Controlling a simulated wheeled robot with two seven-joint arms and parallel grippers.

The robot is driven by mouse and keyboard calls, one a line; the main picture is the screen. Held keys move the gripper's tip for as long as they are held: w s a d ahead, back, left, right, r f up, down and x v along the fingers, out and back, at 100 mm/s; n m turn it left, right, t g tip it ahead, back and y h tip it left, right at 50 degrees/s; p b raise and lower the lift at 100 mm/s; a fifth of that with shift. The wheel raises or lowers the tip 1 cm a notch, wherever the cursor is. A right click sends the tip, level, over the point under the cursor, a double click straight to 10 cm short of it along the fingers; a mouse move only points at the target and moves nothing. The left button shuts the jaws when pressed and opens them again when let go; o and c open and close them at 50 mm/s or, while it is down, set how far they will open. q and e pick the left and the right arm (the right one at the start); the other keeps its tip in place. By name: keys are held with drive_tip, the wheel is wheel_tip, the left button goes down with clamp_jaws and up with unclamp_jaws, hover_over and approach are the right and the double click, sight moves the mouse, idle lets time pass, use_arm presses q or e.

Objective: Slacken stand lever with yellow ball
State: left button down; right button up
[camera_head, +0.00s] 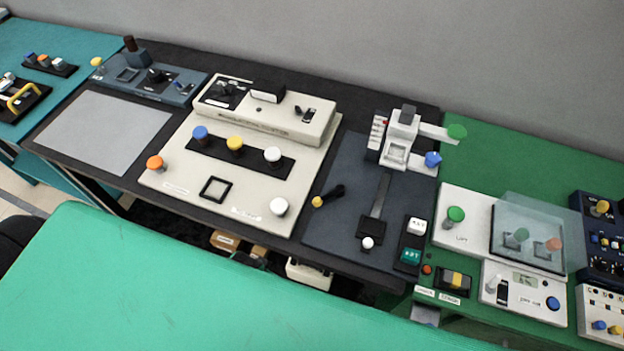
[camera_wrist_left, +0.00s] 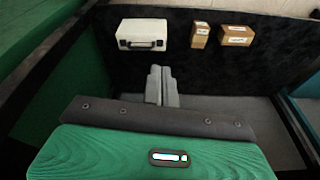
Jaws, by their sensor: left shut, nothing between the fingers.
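A dark lever with a yellow ball (camera_head: 317,202) lies on the dark slate-coloured base plate (camera_head: 318,232) of the stand in the head view. The white stand head (camera_head: 398,142) is at the back of this plate, with a blue knob (camera_head: 433,159) and a green knob (camera_head: 456,131) at its right. A white ball (camera_head: 367,243) is on another lever near the plate's front. My left gripper (camera_wrist_left: 162,84) shows only in the left wrist view, with its grey fingers shut and empty, away from the lever. My right gripper is not in view.
A cream console (camera_head: 160,182) with coloured knobs is left of the stand. Green-knobbed equipment (camera_head: 455,214) with a clear cover (camera_head: 530,230) is at right. A white case (camera_wrist_left: 142,34) and cardboard boxes (camera_wrist_left: 236,36) lie low down. A large green surface (camera_head: 200,290) fills the foreground.

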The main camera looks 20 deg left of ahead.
use_arm(q)
wheel_tip(320, 180, up, 22)
drive_tip(key=w+d+m+t+h+p, duration=0.1)
drive_tip(key=w+d+p, duration=0.1)
drive_tip(key=w+d+r+m+h, duration=0.1)
drive_tip(key=w+d, duration=0.1)
drive_tip(key=w+d+m+h, duration=0.2)
drive_tip(key=w+d, duration=0.1)
drive_tip(key=w+d+r+m+h, duration=0.1)
drive_tip(key=w+d+m, duration=0.1)
drive_tip(key=w+d, duration=0.1)
drive_tip(key=shift+d+r+g, duration=0.15)
drive_tip(key=shift+r+g, duration=0.15)
drive_tip(key=w, duration=0.1)
drive_tip(key=w+m+g+h, duration=0.1)
drive_tip(key=shift+w+r+m, duration=0.2)
drive_tip(key=shift+w+m, duration=0.1)
drive_tip(key=shift+w, duration=0.05)
drive_tip(key=w+a+r+n+g, duration=0.1)
drive_tip(key=w+a+r, duration=0.4)
drive_tip(key=w+a, duration=0.4)
drive_tip(key=shift+a+r+n+g+h, duration=0.3)
drive_tip(key=shift+a+r+g, duration=0.1)
drive_tip(key=shift+a, duration=0.85)
drive_tip(key=shift+w+f, duration=0.1)
drive_tip(key=shift+w, duration=0.05)
